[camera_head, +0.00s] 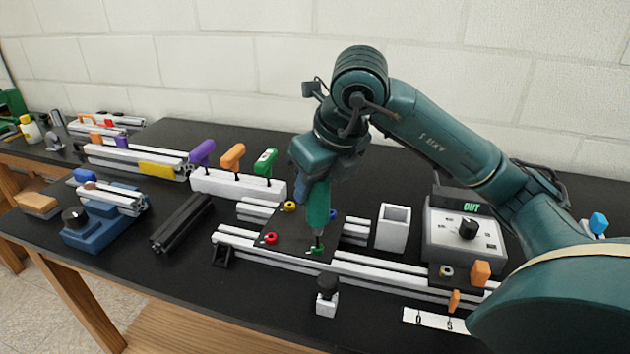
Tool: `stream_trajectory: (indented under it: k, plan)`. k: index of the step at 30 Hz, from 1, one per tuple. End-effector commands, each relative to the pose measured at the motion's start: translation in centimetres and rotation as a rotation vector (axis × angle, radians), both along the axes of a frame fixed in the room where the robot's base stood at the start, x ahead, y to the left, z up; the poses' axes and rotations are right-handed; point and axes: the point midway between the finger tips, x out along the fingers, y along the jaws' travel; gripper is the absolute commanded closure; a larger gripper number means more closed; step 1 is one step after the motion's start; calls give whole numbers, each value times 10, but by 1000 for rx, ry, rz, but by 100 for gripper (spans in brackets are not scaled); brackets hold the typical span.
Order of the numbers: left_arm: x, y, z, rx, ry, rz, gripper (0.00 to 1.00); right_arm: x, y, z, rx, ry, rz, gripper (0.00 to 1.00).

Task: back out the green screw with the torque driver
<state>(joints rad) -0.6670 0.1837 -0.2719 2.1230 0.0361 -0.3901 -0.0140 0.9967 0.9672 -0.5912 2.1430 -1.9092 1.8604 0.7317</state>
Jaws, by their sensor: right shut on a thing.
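My right gripper (316,180) points down over the extrusion frame and is shut on the green-handled torque driver (318,208). The driver stands about upright, with its thin shaft pointing down at the green screw (317,250). The tip appears to be at the screw head, but I cannot tell whether it is seated. The green screw is at the front right corner of a dark plate (285,246) on the pale rails. Red (270,238), yellow (289,206) and blue (333,215) screws mark its other corners. My left gripper is not in view.
A grey control box (463,238) with a black knob and a green "OUT" display stands right of the frame. A white open bin (393,228) is beside it. A white rack (237,185) holds purple, orange and green handled tools.

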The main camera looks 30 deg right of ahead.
Motion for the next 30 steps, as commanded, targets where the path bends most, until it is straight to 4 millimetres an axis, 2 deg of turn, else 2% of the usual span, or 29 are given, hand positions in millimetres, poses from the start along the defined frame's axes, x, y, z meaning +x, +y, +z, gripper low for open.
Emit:
stream_trajectory:
  k: [8,30]
  plan:
    - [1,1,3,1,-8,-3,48,0,0,1,0,-3,0,99]
    - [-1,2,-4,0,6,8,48,0,0,0,1,-2,-1,99]
